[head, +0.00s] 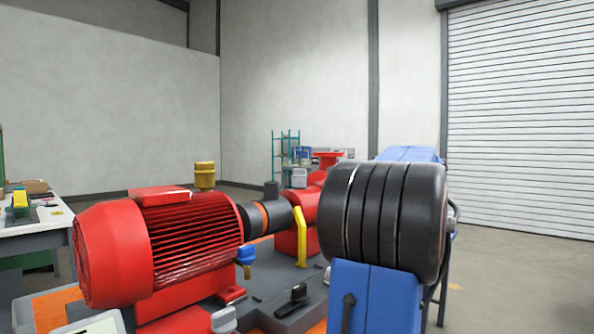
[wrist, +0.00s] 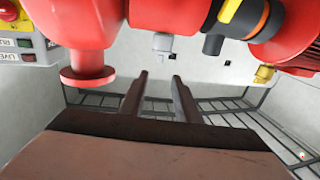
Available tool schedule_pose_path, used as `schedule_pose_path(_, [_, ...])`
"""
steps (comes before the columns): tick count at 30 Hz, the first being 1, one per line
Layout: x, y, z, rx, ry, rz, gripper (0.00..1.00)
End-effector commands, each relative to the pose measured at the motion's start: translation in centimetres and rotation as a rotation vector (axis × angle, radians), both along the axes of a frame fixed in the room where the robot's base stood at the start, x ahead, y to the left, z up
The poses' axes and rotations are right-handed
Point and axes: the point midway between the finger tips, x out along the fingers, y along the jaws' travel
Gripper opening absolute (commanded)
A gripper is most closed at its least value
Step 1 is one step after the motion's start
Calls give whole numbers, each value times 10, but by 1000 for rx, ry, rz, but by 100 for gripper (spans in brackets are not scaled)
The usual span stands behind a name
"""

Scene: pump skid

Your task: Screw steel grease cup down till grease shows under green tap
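A grey, steel-looking cup (head: 299,178) stands on the red pump housing in the head view. The wrist view appears upside down, and there the grey cup (wrist: 163,44) hangs from the red housing. My gripper (wrist: 160,76) is open and empty, its two dark fingers parallel. The cup shows just past the fingertips, roughly in line with the gap, and not between the fingers. In the head view my gripper is hidden behind my arm. I see no green tap and no grease that I can make out.
A brass cup (head: 204,175) and a black cup (head: 271,189) stand nearby. A red flange (wrist: 88,76) is close beside my fingers. The red motor (head: 160,248), a yellow guard (head: 300,236), a blue tap (head: 245,255) and a black tap (head: 293,297) are on the skid.

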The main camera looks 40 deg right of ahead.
Motion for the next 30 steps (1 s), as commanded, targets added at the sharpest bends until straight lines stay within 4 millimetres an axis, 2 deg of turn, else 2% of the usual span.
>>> schedule_pose_path(21, [111, 30, 0, 0, 0, 3, 30])
schedule_pose_path(30, [139, 36, 0, 0, 0, 1, 30])
